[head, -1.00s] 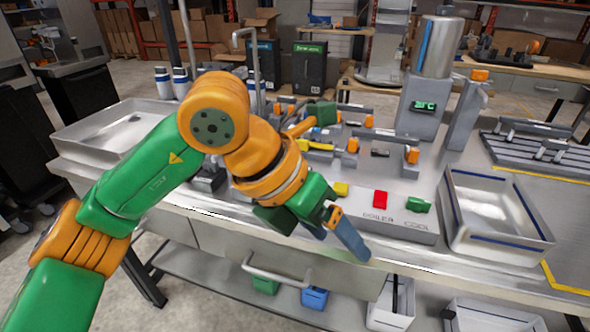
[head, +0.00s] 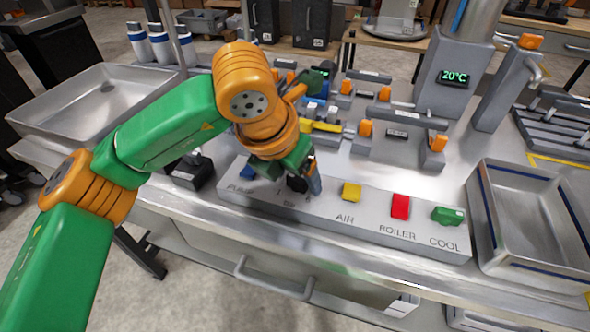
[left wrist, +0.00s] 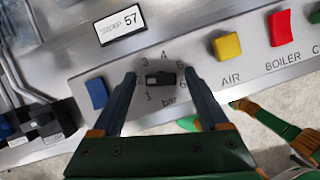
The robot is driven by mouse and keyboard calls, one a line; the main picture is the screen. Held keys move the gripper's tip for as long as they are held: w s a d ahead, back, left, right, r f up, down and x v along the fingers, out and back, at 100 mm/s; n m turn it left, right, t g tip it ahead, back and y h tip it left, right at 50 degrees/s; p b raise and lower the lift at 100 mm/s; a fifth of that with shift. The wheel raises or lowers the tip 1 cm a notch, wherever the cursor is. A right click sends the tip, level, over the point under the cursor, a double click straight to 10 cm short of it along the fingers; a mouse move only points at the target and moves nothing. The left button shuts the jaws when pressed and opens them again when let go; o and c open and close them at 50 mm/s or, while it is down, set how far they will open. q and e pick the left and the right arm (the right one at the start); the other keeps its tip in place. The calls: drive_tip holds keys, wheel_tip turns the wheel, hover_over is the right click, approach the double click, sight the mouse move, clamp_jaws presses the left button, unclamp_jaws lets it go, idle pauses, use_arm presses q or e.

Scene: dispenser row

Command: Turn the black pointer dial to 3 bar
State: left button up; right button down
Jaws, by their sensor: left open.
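The black pointer dial (left wrist: 160,78) sits on the light panel in the left wrist view, ringed by the numbers 1 to 6 above the word "bar". Its bar lies roughly level, and a pale mark on its left part is towards the 2. My left gripper (left wrist: 159,76) is open, with one finger on each side of the dial. I cannot tell whether the fingers touch it. In the head view my left gripper (head: 300,180) is down at the panel and hides most of the dial. Part of a green and orange arm shows at the lower right of the wrist view; its jaws are unclear.
A blue button (left wrist: 96,93) is left of the dial. A yellow button (head: 351,193), red button (head: 400,206) and green switch (head: 447,215) are to the right. Metal trays (head: 487,232) flank the panel.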

use_arm(q)
drive_tip(key=shift+s, duration=0.15)
drive_tip(key=c, duration=0.4)
clamp_jaws()
drive_tip(key=shift+a+m+h+b, duration=0.1)
drive_tip(key=shift+m+h+b, duration=0.3)
drive_tip(key=shift+m, duration=0.7)
drive_tip(key=shift+r+m+g, duration=0.1)
drive_tip(key=shift+m+g, duration=0.3)
drive_tip(key=shift+m, duration=0.4)
drive_tip(key=m+g+h+p, duration=0.1)
drive_tip(key=m, duration=0.2)
drive_tip(key=shift+w+r, duration=0.1)
drive_tip(key=shift+w, duration=0.1)
drive_tip(key=shift+m+g+p, duration=0.5)
drive_tip(key=shift+m+p, duration=0.2)
drive_tip(key=shift+m, duration=0.7)
